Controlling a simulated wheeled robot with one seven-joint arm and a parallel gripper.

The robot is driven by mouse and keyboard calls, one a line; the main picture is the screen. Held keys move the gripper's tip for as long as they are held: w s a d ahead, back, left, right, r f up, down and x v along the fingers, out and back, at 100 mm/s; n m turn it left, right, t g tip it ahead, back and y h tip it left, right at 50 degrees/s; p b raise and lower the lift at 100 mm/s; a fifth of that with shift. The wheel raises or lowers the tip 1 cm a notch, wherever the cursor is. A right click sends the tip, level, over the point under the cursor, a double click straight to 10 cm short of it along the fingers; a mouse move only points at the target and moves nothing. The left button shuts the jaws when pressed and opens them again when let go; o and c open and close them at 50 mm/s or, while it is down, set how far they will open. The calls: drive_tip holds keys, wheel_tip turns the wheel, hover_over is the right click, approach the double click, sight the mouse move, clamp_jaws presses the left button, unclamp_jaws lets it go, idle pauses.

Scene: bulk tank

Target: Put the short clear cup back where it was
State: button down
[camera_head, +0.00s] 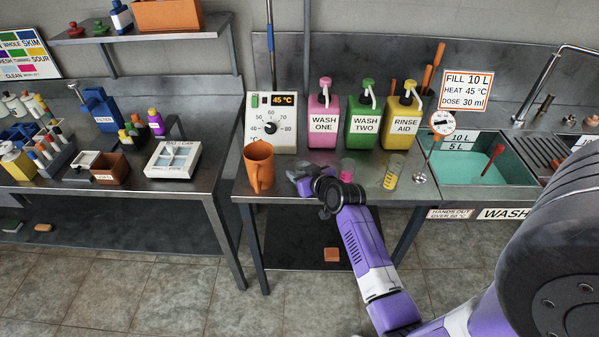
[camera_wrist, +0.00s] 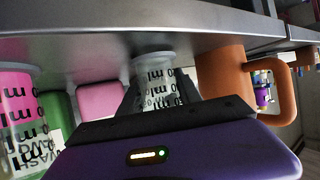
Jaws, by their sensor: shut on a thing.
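The short clear cup (camera_wrist: 155,80) has dark ml markings and sits between the two fingers of my gripper (camera_wrist: 158,95) in the wrist view, which is turned upside down. My gripper is shut on it. The cup's base is close to the steel table top; I cannot tell whether it touches. In the head view my gripper (camera_head: 302,182) is low over the front of the table, between the orange jug (camera_head: 259,166) and a cup of pink liquid (camera_head: 347,169). The held cup is mostly hidden there by my gripper.
A clear measure with yellow markings (camera_head: 391,178) stands right of the pink cup. Pink (camera_head: 323,109), green (camera_head: 363,122) and yellow (camera_head: 401,122) pump bottles and a temperature dial box (camera_head: 271,126) line the back. A sink (camera_head: 470,165) is at the right.

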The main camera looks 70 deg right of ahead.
drive_tip(key=shift+f, duration=0.2)
drive_tip(key=c, duration=0.8)
unclamp_jaws()
